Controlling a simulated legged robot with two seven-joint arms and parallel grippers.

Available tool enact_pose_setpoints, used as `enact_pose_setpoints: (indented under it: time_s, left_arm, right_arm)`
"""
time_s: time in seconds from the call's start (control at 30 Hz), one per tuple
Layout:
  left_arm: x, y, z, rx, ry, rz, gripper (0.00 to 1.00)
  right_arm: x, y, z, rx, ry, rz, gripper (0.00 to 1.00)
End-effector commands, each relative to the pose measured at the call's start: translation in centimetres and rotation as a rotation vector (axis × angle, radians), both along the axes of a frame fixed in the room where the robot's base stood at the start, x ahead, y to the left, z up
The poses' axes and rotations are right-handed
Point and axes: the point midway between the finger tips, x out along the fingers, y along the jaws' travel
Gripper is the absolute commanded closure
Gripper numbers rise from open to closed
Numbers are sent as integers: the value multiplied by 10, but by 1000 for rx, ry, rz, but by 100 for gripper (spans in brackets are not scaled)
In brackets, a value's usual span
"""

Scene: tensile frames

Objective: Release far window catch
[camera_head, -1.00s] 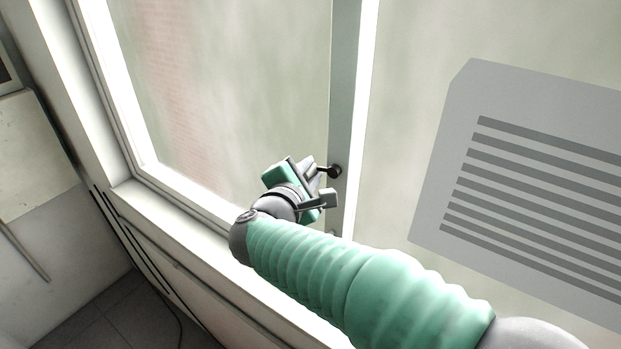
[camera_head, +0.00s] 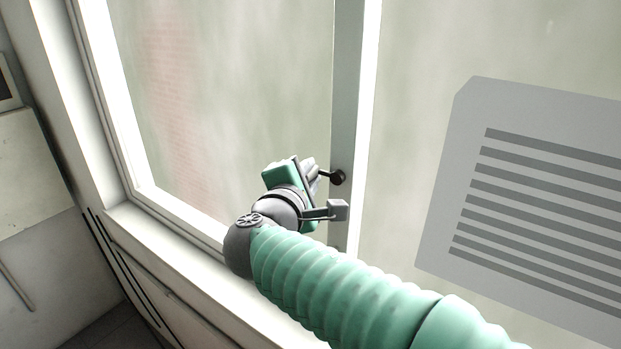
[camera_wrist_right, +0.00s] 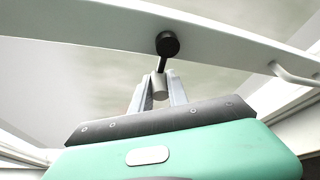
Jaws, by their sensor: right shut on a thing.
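The window catch (camera_head: 338,177) is a small dark knob with a short lever on the grey upright of the window frame. In the right wrist view, the round black pivot of the catch (camera_wrist_right: 167,44) sits on the frame bar, with its lever pointing down between my fingers. My right gripper (camera_head: 317,173), green and grey, is shut on the lever's end; the fingers (camera_wrist_right: 158,88) close around its grey tip. My fingers partly hide the lever in the head view. My left gripper is not in view.
The window frame upright (camera_head: 346,110) stands between two hazy panes. A white sill (camera_head: 160,238) runs below the left pane. A grey slatted panel (camera_head: 540,190) shows at the right. A second handle (camera_wrist_right: 292,76) is on the bar in the wrist view.

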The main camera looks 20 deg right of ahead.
Motion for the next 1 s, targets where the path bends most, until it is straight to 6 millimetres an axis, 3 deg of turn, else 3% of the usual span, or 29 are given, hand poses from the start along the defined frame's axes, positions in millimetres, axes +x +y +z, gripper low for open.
enact_pose_setpoints:
  time_s: [0.03,0.07,0.1,0.4,0.53,1.0]
  left_arm:
    - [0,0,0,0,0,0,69]
    - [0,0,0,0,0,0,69]
    - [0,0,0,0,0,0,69]
    - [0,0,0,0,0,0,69]
    - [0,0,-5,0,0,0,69]
    - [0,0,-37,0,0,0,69]
  right_arm:
    - [0,3,0,2,0,7,100]
    - [0,3,0,2,0,7,78]
    - [0,3,0,2,0,7,72]
    - [1,0,-1,1,1,3,71]
    - [-9,7,0,2,-1,6,71]
    - [-115,74,21,0,-2,7,71]
